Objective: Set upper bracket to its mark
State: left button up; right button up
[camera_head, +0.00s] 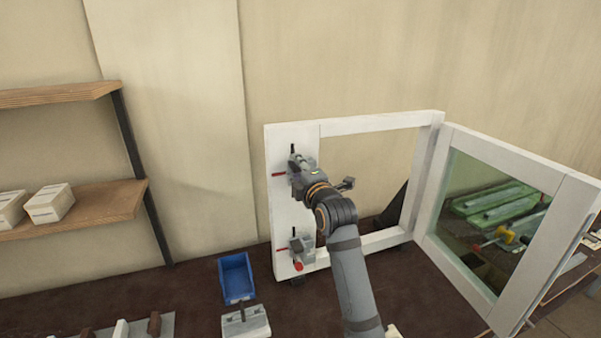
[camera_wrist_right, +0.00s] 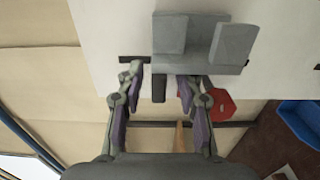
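The upper bracket (camera_head: 297,163) is a grey block on a dark upright slot in the white panel (camera_head: 283,215). A short red mark (camera_head: 279,174) lies just left of it. In the right wrist view the grey bracket (camera_wrist_right: 205,45) stands ahead of my right gripper (camera_wrist_right: 160,85). Its fingers are apart, on either side of a dark tab below the bracket; contact cannot be told. A red knob (camera_wrist_right: 221,104) sits by the right finger. In the head view my right gripper (camera_head: 304,172) partly covers the bracket. My left gripper is not in view.
A lower bracket (camera_head: 301,244) with a red knob sits below, beside another red mark (camera_head: 281,249). A glazed door (camera_head: 446,187) stands open at right. A blue bin (camera_head: 235,276) and a grey block (camera_head: 246,324) are on the bench. Shelves (camera_head: 100,203) hang at left.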

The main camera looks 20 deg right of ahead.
jog(key=s, duration=1.1)
jog(key=shift+s+d, duration=0.2)
jog(key=shift+s, duration=0.2)
